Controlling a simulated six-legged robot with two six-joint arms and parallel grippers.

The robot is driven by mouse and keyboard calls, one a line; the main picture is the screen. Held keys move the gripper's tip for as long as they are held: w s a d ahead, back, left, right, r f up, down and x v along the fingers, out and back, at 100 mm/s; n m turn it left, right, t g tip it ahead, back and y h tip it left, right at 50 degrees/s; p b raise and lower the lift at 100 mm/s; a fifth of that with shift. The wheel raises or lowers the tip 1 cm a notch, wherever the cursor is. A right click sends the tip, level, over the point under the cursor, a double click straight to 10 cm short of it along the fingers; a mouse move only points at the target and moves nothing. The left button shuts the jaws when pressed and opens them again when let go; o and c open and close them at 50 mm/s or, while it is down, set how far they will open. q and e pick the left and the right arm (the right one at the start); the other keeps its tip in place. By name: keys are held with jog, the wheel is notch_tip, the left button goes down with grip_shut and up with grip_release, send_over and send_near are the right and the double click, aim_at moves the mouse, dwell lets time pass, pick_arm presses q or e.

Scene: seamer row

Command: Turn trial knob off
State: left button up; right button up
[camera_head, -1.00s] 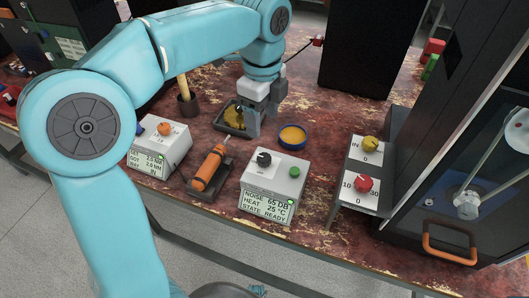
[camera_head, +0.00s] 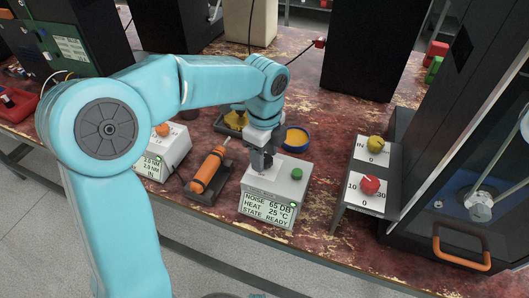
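A white box (camera_head: 290,210) near the table's front edge bears a display reading NOISE 65 DB, HEAT 25 °C, STATE READY. On its top are a black knob (camera_head: 268,163) and a green button (camera_head: 297,174). My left gripper (camera_head: 261,161) points down at the black knob, its fingertips at the knob's height in the picture. The fingers and wrist partly cover the knob, so its pointer and the finger gap are hard to see. I cannot tell whether the fingers touch it. No label naming a trial knob is readable. My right gripper is not in view.
An orange screwdriver-like tool (camera_head: 208,169) lies in a dark holder left of the box. A blue round dish (camera_head: 295,138) stands behind it. Right are a yellow knob (camera_head: 375,144) and a red knob (camera_head: 370,185) on a stepped panel, beside a dark cabinet with an orange handle (camera_head: 461,250).

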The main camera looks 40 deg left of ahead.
pick_arm(q)
jog(key=c, duration=0.7)
jog(key=shift+o, duration=0.2)
jog(key=shift+n, duration=0.3)
jog(key=n+p, duration=0.1)
jog(key=n, duration=0.1)
jog(key=shift+r+n, duration=0.1)
jog(key=shift+n, duration=0.3)
jog(key=n+p, duration=0.1)
jog(key=n, duration=0.2)
jog(key=shift+n, duration=0.3)
jog(key=n, duration=0.5)
jog(key=shift+p, duration=0.4)
jog(key=n, duration=0.5)
jog(key=shift+d+n, duration=0.1)
jog(key=shift+n, duration=0.3)
